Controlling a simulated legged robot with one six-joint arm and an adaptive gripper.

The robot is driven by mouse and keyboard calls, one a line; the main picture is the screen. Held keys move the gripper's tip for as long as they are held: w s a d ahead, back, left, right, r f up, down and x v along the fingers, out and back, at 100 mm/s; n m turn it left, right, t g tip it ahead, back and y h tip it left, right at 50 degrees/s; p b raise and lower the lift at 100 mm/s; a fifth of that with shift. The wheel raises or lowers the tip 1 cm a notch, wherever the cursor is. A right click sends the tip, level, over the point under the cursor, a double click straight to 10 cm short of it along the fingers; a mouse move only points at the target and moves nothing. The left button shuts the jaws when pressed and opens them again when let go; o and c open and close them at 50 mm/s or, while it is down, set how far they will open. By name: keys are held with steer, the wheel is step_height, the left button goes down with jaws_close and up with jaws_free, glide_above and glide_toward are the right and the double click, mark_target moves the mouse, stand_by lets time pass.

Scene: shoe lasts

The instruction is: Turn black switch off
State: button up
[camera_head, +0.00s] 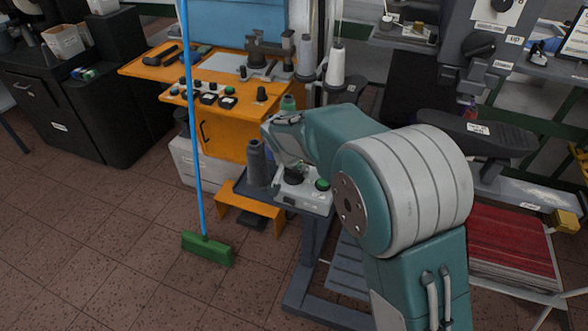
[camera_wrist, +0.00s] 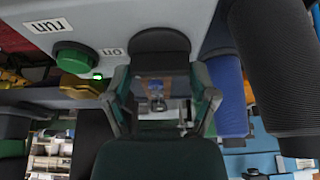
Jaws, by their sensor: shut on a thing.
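The black switch (camera_wrist: 160,42) is a rounded dark knob on a light grey control box (camera_wrist: 200,18), beside a label reading "on". It lies between the fingertips of my gripper (camera_wrist: 162,72), which is shut on it. In the head view my gripper is mostly hidden behind my wrist, just above the control box (camera_head: 305,203). The switch itself cannot be made out clearly there. A green button (camera_wrist: 75,57) sits beside the switch, near a label reading "run"; it also shows in the head view (camera_head: 322,184).
Dark thread cones stand close to the box, one (camera_head: 256,163) at its left. An orange workbench (camera_head: 222,125) with knobs is behind. A green broom (camera_head: 207,249) with a blue handle stands at the left. Red sheets (camera_head: 510,245) are stacked at the right.

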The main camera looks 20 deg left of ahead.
steer(key=shift+s+f+n, duration=0.1)
steer(key=shift+n, duration=0.2)
steer(key=n+y, duration=0.2)
steer(key=n, duration=0.2)
steer(key=n+g+y, duration=0.1)
steer(key=n, duration=0.3)
steer(key=shift+f+n, duration=0.1)
steer(key=shift+n, duration=0.2)
steer(key=n+g+y, duration=0.1)
steer(key=n, duration=0.3)
steer(key=shift+d+g, duration=0.1)
steer(key=shift+g, duration=0.3)
steer(key=shift+n+g+y, duration=0.4)
steer(key=shift+n+g, duration=0.3)
steer(key=shift+n, duration=1.6)
steer(key=o, duration=1)
steer(key=shift+w, duration=0.2)
